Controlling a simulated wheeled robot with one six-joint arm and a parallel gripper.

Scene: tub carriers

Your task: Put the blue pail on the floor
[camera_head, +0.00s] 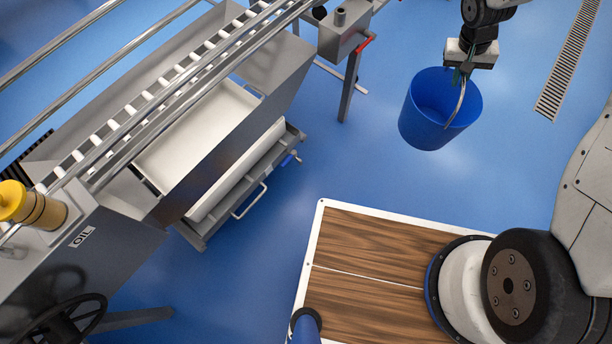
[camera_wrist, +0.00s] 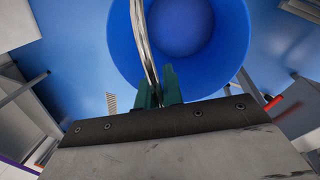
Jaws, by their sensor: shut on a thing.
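The blue pail (camera_head: 432,122) hangs from my gripper (camera_head: 464,72) at the upper right of the head view. It looks upright or slightly tilted, and its inside looks empty. My gripper is shut on the pail's metal handle. In the wrist view the green fingertips (camera_wrist: 158,90) close around the handle, and the pail's blue rim and inside (camera_wrist: 205,60) show beyond them. The blue floor (camera_head: 400,185) lies below the pail. I cannot tell exactly how high the pail's bottom is above it.
A grey machine with a roller conveyor (camera_head: 150,110) and a low metal carrier (camera_head: 245,195) stands at the left. A yellow-capped bottle (camera_head: 30,205) is at its near end. A floor drain grate (camera_head: 568,60) lies at the upper right. Open floor surrounds the pail.

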